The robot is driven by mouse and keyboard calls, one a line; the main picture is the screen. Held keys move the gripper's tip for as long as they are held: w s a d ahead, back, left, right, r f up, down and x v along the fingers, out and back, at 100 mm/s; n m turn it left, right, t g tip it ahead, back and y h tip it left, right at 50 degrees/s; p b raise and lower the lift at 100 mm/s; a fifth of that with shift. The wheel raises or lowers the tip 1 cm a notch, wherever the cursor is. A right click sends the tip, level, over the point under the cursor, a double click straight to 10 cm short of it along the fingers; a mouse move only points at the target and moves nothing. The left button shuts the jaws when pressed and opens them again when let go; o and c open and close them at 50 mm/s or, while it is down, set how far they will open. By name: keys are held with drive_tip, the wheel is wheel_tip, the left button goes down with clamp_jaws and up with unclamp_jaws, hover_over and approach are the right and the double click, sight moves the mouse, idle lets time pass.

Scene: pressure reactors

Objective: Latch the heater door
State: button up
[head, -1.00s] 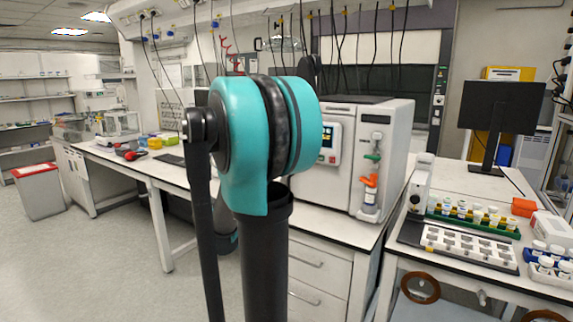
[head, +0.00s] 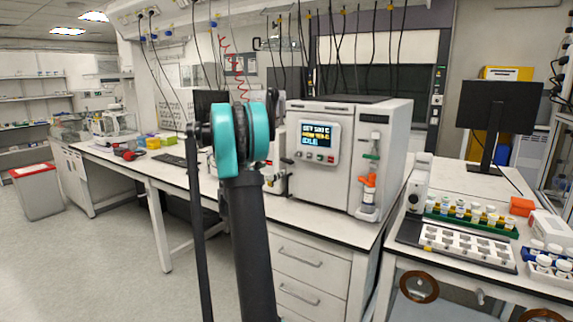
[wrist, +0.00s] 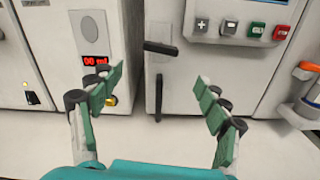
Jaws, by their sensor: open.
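The heater, a white box (head: 340,160) with a lit screen, stands on the bench right of my arm in the head view. In the wrist view its front panel (wrist: 215,80) carries several buttons along the top. A dark horizontal lever (wrist: 160,48) and a dark upright bar (wrist: 158,98) sit at the panel's left edge. I cannot tell from the picture which one is the door latch. My gripper (wrist: 159,80) is open and empty, its green-padded fingers spread to either side of the lever and bar. My arm hides the gripper in the head view.
A white unit with a red display (wrist: 95,61) stands close on the left, behind the left finger. An orange-and-grey fitting (wrist: 306,80) is at the right. Racks of vials (head: 472,213) stand on the right-hand bench. The white bench top below the fingers is clear.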

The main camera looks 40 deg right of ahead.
sight(286, 162)
drive_tip(key=x, duration=1.1)
drive_tip(key=shift+w+d, duration=0.1)
drive_tip(key=shift+d, duration=0.3)
drive_tip(key=shift+c, duration=0.4)
drive_tip(key=c, duration=1.1)
